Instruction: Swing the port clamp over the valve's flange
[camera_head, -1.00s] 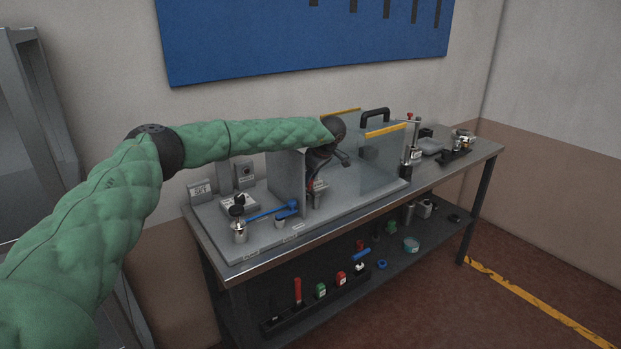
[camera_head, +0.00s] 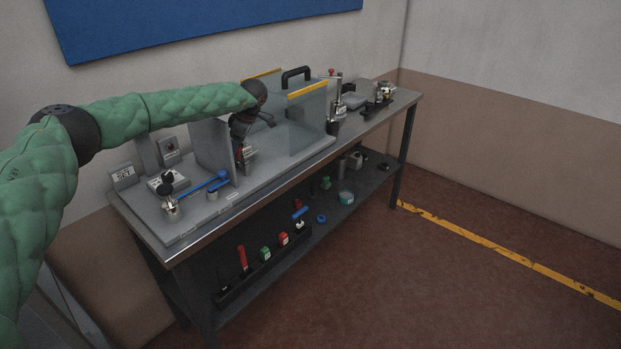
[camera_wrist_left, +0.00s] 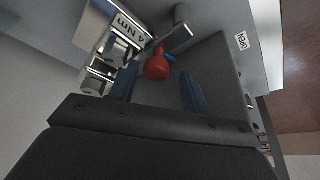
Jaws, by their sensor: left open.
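My left gripper (camera_head: 243,138) reaches down between the grey panel and the clear panel on the bench; its fingers are hard to make out there. In the left wrist view its two dark blue fingers (camera_wrist_left: 160,90) are apart, with a red ball knob (camera_wrist_left: 157,67) showing between and beyond their tips. I cannot tell whether they touch it. The knob sits by a metal bar (camera_wrist_left: 172,41) and a metal block marked "4 Nm" (camera_wrist_left: 128,30). In the head view a small metal fitting (camera_head: 249,160) stands under the gripper. I cannot tell clamp, valve and flange apart.
A grey upright panel (camera_head: 213,147) stands left of the gripper, and a clear panel with a yellow edge (camera_head: 308,115) right of it. A blue-handled tool (camera_head: 203,186) lies at the front left. More fittings (camera_head: 336,100) stand at the right end. An "OPEN" label (camera_wrist_left: 241,41) is at the right.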

